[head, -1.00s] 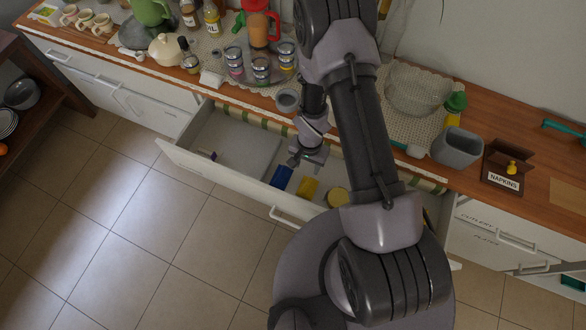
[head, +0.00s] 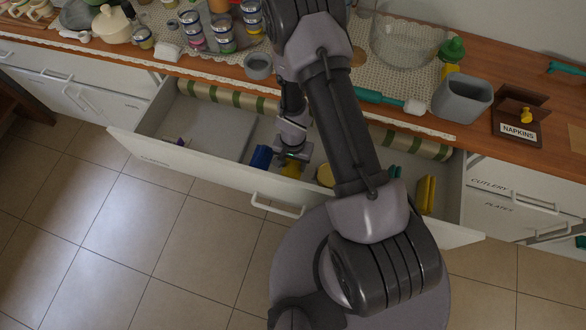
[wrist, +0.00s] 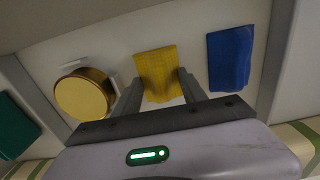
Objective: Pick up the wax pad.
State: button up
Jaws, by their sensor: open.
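A yellow pad (wrist: 157,68), which I take to be the wax pad, lies flat on the floor of the open drawer. In the head view the yellow pad (head: 291,171) is partly hidden under my gripper (head: 292,156). In the wrist view my gripper (wrist: 159,78) is open, with one finger on each side of the pad's near part. Whether the fingers touch it, I cannot tell. A blue pad (wrist: 230,58) lies just right of it in the wrist view. A round gold tin (wrist: 83,95) lies to its left, close to the left finger.
The drawer's front panel (head: 200,172) stands out from the counter. Yellow upright items (head: 426,195) are in its right end, and a small purple item (head: 181,142) is at the left. A grey container (head: 462,99) and a napkin box (head: 517,122) stand on the counter.

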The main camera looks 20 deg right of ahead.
grip_shut()
jog(key=shift+r, duration=0.15)
notch_tip(320, 180, up, 28)
jog(key=p, duration=2.8)
